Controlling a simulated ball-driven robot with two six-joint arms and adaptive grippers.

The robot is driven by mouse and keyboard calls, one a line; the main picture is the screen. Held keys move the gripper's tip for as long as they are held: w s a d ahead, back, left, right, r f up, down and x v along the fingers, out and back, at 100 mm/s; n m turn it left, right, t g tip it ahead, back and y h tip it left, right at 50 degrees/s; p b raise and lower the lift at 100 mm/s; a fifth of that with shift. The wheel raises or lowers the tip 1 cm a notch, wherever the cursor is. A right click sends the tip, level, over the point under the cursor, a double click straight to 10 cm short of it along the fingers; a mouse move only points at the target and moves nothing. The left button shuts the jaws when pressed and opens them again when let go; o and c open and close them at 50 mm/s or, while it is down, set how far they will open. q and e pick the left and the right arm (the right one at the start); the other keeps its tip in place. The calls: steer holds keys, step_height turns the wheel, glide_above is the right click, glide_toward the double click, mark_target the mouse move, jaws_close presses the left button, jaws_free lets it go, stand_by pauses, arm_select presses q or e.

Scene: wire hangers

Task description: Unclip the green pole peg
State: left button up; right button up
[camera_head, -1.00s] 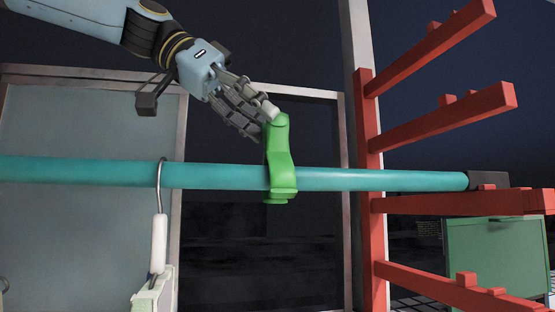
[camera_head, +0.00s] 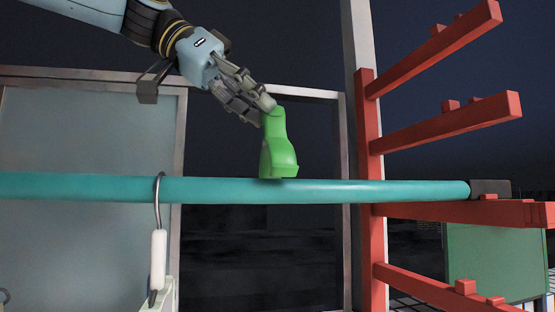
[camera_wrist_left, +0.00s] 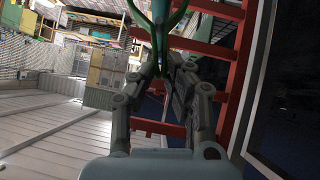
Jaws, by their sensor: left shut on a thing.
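The green pole peg (camera_head: 279,150) is in the head view, above the teal pole (camera_head: 330,190). My left gripper (camera_head: 267,107) is shut on the peg's top end, and the peg hangs down from the fingertips. Its lower end no longer wraps the pole. It shows against the pole's upper edge, and I cannot tell whether it touches. In the left wrist view, a green edge (camera_wrist_left: 178,15) shows beyond the fingers, with the teal pole (camera_wrist_left: 160,45) behind. My right gripper is in neither view.
A wire hook with a white sleeve (camera_head: 158,255) hangs on the pole to the left. A red rack with several arms (camera_head: 368,150) stands at the right, by the pole's dark end (camera_head: 490,188). A green panel (camera_head: 495,260) is behind it. Above the pole is free room.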

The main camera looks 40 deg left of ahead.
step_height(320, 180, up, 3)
steer(key=p, duration=0.2)
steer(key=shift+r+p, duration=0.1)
steer(key=shift+p, duration=0.3)
